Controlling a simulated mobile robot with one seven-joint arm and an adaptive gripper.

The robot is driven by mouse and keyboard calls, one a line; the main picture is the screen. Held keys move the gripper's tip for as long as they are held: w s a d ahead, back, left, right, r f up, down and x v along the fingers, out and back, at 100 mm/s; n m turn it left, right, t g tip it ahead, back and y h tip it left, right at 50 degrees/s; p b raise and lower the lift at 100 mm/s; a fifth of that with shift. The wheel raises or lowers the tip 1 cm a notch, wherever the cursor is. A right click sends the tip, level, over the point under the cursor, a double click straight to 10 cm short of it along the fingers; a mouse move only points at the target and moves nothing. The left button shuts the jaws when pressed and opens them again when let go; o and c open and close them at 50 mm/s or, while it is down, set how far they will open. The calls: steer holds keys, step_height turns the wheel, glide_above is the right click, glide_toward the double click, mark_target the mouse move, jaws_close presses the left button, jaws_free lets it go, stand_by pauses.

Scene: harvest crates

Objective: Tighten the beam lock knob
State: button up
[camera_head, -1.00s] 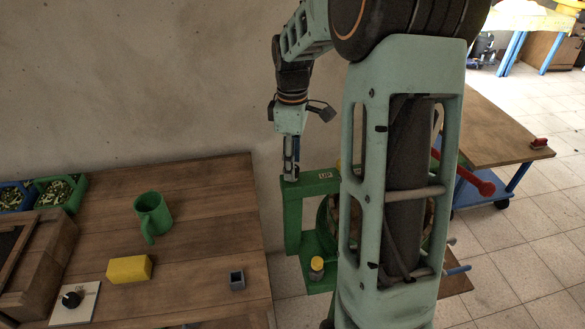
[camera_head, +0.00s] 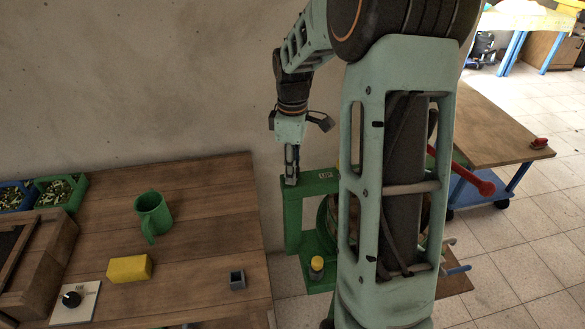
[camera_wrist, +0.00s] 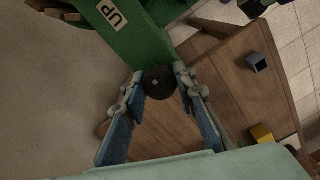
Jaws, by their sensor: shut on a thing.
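The lock knob is a dark round knob (camera_wrist: 159,82) at the end of the green beam (camera_wrist: 137,30), which carries a white "UP" label. My gripper (camera_wrist: 160,77) is shut on the knob, with one finger on each side of it in the wrist view. In the head view my gripper (camera_head: 291,178) points down at the left end of the green beam (camera_head: 318,187). The knob is hidden there behind the fingers.
A wooden table (camera_head: 200,200) to the left holds a green mug (camera_head: 153,215), a yellow block (camera_head: 129,269), a small grey box (camera_head: 237,279) and a white plate with a black knob (camera_head: 72,299). A yellow-topped button (camera_head: 317,264) stands below the beam. The wall is close behind.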

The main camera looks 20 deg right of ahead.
steer(key=shift+m, duration=0.3)
steer(key=m, duration=0.8)
steer(key=shift+m+b, duration=0.3)
steer(key=shift+m, duration=0.1)
steer(key=m, duration=0.4)
steer(key=shift+w+m, duration=0.1)
steer(key=shift+m, duration=0.2)
steer(key=m, duration=0.4)
steer(key=shift+r, duration=0.1)
steer(key=shift+m, duration=0.4)
steer(key=o, duration=1)
steer(key=shift+o, duration=0.8)
